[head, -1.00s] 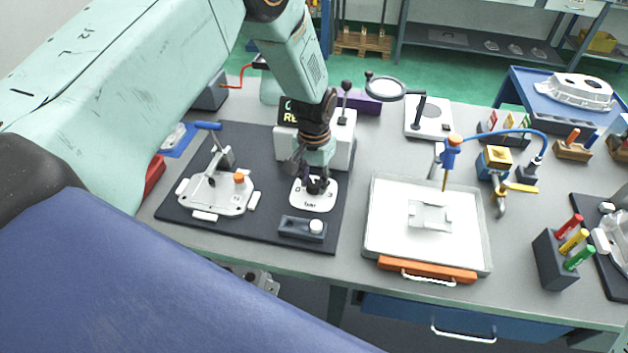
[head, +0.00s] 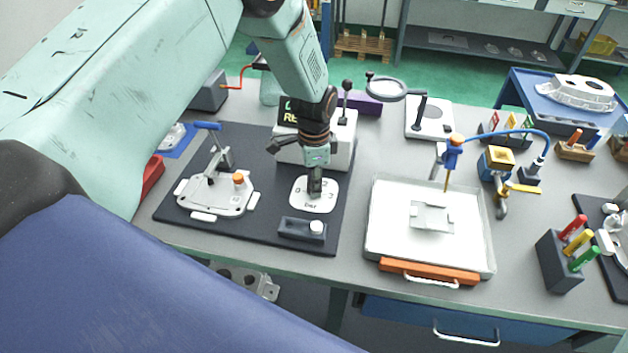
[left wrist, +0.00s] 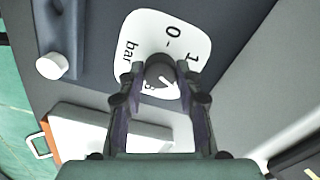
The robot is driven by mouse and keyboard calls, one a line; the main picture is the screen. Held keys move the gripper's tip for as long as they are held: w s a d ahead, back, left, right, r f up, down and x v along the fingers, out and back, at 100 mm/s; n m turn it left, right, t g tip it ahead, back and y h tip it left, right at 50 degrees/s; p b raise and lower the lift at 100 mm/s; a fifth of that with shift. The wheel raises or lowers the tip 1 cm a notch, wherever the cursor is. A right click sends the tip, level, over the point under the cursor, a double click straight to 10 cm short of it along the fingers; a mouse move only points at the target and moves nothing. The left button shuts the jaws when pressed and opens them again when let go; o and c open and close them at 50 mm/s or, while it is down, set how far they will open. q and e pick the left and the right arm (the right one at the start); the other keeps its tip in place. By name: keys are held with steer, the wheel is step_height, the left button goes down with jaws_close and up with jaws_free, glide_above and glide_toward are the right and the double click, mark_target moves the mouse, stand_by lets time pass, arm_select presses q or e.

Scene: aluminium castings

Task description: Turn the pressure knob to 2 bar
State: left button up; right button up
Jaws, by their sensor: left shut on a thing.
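The pressure knob (left wrist: 161,72) is dark and round with a pale pointer mark. It sits on a white dial plate (head: 327,201) printed with "bar" and numbers, on the dark mat. In the left wrist view the 0 and 1 marks on the plate (left wrist: 196,40) are clear, and another number by the pointer is partly hidden. My left gripper (head: 315,190) comes down from above onto the knob. It is shut on the knob, with one finger on each side in the left wrist view (left wrist: 160,85). My right gripper is not in view.
A clamp fixture (head: 215,195) stands to the left, and a white box (head: 340,140) behind. A white tray (head: 375,245) with an orange front is to the right.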

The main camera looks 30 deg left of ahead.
arm_select(q)
steer(key=shift+w+m, duration=0.1)
steer(key=shift+m, duration=0.5)
steer(key=o, duration=1.1)
steer(key=shift+o, duration=0.2)
step_height(320, 180, up, 12)
steer(key=shift+s, duration=0.2)
stand_by(0.4)
